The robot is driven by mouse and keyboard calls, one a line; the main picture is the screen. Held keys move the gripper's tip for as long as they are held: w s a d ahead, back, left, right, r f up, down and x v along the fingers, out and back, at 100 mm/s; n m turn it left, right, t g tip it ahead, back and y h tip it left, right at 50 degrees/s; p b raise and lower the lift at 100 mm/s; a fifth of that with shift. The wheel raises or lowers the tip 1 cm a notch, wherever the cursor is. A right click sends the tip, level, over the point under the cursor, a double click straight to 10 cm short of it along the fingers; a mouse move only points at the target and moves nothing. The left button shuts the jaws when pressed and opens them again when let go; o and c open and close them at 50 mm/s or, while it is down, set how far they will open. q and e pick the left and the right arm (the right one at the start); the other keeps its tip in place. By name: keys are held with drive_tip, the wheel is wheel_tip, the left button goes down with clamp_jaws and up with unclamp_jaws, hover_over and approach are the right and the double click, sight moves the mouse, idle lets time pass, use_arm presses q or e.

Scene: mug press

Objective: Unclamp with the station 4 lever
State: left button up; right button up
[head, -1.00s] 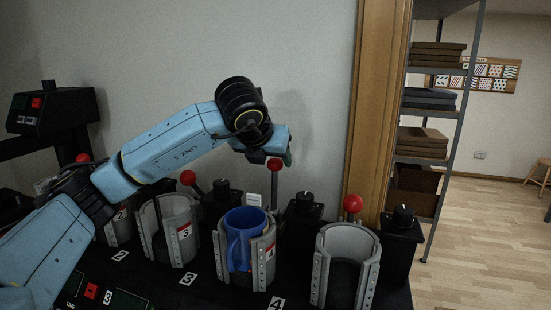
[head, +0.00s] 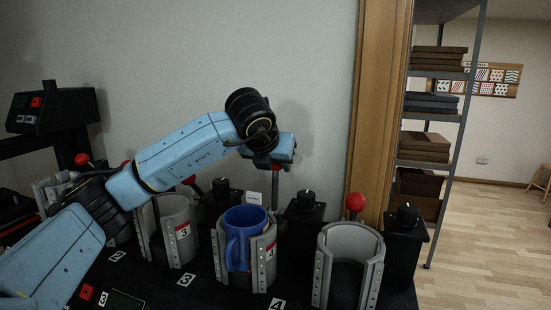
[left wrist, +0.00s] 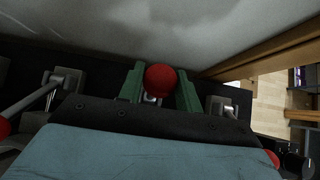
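The blue mug (head: 240,240) sits upright in the grey clamp (head: 263,262) with the red 4 label. The station 4 lever stands behind that clamp; its thin rod (head: 275,185) shows below my left gripper (head: 276,162), which hides its ball in the head view. In the left wrist view the lever's red ball (left wrist: 160,78) lies between the two green fingers of my left gripper (left wrist: 160,90). The fingers are apart, one on each side of the ball, with little gap; firm contact does not show. My right gripper is not in view.
An empty grey clamp (head: 322,255) stands to the right, with a red-ball lever (head: 355,202) behind it. The station 3 clamp (head: 160,232) is to the left. Black knob posts (head: 304,213) stand close beside the levers. The wall (head: 290,60) is right behind.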

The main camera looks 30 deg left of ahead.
use_arm(q)
drive_tip(key=shift+s, duration=0.1)
drive_tip(key=shift+s+d+f+b, duration=0.1)
drive_tip(key=shift+s+d+b, duration=0.05)
drive_tip(key=shift+s+b, duration=0.3)
drive_tip(key=shift+s+d, duration=0.1)
drive_tip(key=shift+s, duration=0.45)
